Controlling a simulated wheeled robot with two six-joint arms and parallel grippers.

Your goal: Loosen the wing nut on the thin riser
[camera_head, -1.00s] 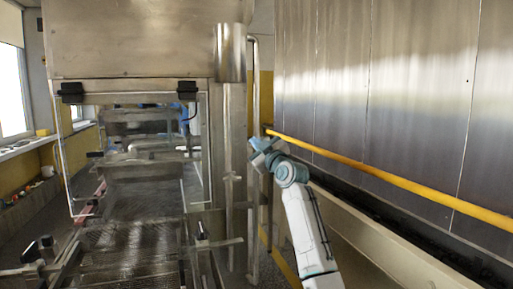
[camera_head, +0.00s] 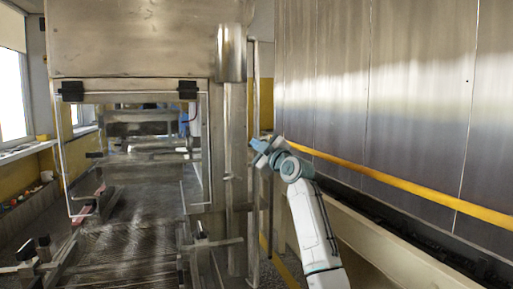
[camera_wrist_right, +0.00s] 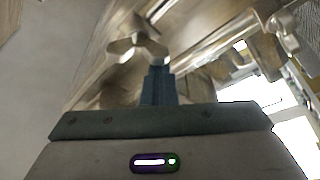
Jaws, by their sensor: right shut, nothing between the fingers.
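The thin riser (camera_head: 255,88) is a slim vertical pipe right of a thicker one in the head view. My right gripper (camera_head: 257,152) is beside it at mid-height. In the wrist view a metal wing nut (camera_wrist_right: 137,47) with spread lobes is just beyond the tips of my right gripper (camera_wrist_right: 158,72). The fingers are together with nothing between them, and their tips overlap the nut's lower right side in the picture. I cannot tell whether they touch. A second wing nut (camera_wrist_right: 284,33) is at the upper right. My left gripper is not in view.
The thick metal pipe (camera_head: 231,55) stands left of the thin riser, beside the machine housing (camera_head: 140,40). A yellow rail (camera_head: 400,184) runs along the metal wall panels (camera_head: 400,90) at the right. The mesh conveyor (camera_head: 125,240) is at the lower left.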

